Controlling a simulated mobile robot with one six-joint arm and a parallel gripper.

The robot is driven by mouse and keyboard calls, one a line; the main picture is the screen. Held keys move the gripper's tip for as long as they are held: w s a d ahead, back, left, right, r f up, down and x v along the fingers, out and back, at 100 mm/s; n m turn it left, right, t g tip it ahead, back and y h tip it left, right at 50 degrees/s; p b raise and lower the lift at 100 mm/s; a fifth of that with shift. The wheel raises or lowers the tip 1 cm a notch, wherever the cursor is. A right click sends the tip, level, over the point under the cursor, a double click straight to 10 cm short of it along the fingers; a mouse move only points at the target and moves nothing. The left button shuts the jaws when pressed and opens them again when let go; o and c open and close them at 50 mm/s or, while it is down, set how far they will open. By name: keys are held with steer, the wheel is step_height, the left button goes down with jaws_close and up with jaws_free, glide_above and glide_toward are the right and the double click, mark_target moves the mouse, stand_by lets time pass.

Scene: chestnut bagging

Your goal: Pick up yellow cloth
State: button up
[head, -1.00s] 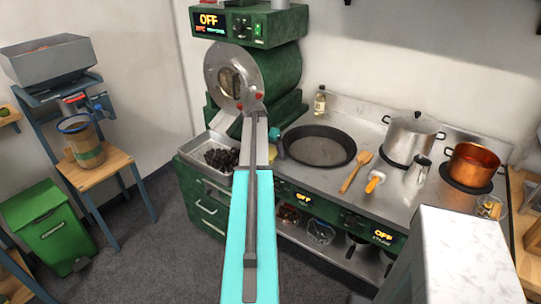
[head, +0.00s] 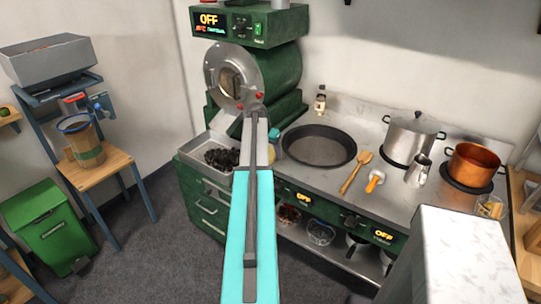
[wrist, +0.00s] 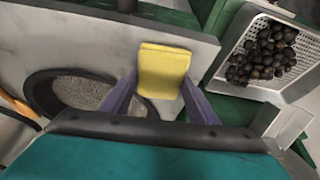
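The yellow cloth (wrist: 163,71) shows as a small folded block in the upper middle of the wrist view, over the grey steel surface. My gripper (wrist: 160,82) is open, with its two purple fingers spread to either side of the cloth's lower part. I cannot tell whether the fingertips touch it. In the head view my arm hides most of the gripper, and only a small yellow patch of the cloth (head: 279,153) shows right beside the arm.
A wide dark pan (head: 319,146) lies close on the right. A metal tray (head: 222,175) with dark chestnuts is on the left, below the green roaster (head: 270,75). A wooden spoon (head: 356,172), an orange-and-white tool (head: 375,181) and pots stand farther right.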

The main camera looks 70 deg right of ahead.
mark_target(272, 153)
steer(key=shift+r, duration=0.1)
steer(key=shift+r+b, duration=0.7)
steer(key=shift+r, duration=1.2)
steer(key=shift+s+a, duration=0.15)
steer(key=shift+a, duration=0.75)
steer(key=s+a+r+b, duration=0.1)
steer(key=a+b, duration=0.2)
steer(key=a, duration=1.1)
steer(key=shift+s+r, duration=0.15)
steer(key=shift+s, duration=0.15)
